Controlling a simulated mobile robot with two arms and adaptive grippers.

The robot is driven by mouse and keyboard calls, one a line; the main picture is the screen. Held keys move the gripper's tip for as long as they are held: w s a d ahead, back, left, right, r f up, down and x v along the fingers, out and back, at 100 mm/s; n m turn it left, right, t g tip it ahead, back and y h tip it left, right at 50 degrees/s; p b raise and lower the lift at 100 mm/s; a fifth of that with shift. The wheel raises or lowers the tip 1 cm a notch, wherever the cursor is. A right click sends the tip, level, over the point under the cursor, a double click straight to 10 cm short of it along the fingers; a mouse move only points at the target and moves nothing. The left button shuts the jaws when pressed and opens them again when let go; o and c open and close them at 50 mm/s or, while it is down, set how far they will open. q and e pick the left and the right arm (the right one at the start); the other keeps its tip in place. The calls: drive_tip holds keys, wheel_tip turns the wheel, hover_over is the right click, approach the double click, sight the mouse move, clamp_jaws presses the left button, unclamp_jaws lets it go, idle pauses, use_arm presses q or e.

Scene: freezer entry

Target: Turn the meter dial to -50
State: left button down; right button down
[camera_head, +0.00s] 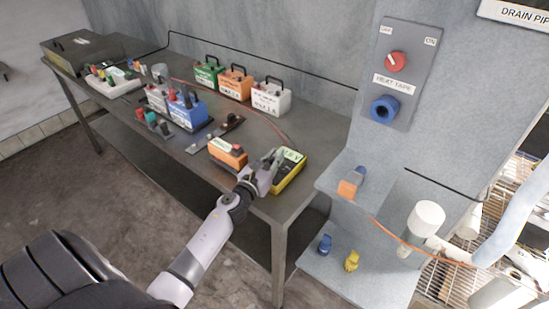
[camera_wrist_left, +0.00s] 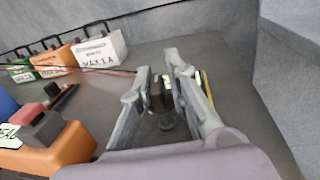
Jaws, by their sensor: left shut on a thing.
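The yellow meter (camera_head: 291,181) lies near the front right corner of the metal table, with a pale green display at its far end. My left gripper (camera_head: 272,161) is over the meter and covers much of its face. In the left wrist view the gripper (camera_wrist_left: 166,88) has its two fingers on either side of a dark knob, the meter dial (camera_wrist_left: 160,102), and is shut on it. The dial's setting and scale marks cannot be read. The display is too small to read surely. My right gripper is not in view.
An orange box (camera_head: 228,153) stands just left of the meter. Blue, green, orange and white boxes stand farther back on the table (camera_head: 318,137). A heat-tape panel (camera_head: 403,75) with a red knob is on the wall at right. Low ledges hold small plugs.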

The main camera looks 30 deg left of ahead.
use_arm(q)
drive_tip(key=n+y+b, duration=0.1)
drive_tip(key=n+y, duration=0.1)
drive_tip(key=y, duration=0.1)
drive_tip(key=n+g+y+b, duration=0.1)
drive_tip(key=n+y, duration=0.1)
drive_tip(key=y, duration=0.1)
drive_tip(key=shift+d+f+g, duration=0.1)
drive_tip(key=shift+d+g, duration=0.05)
drive_tip(key=shift+g, duration=0.15)
drive_tip(key=shift+n+g+y+b, duration=1.25)
drive_tip(key=shift+n+g+y, duration=0.95)
drive_tip(key=shift+y, duration=0.8)
drive_tip(key=c, duration=1.7)
unclamp_jaws()
drive_tip(key=shift+o, duration=0.2)
drive_tip(key=v, duration=1.2)
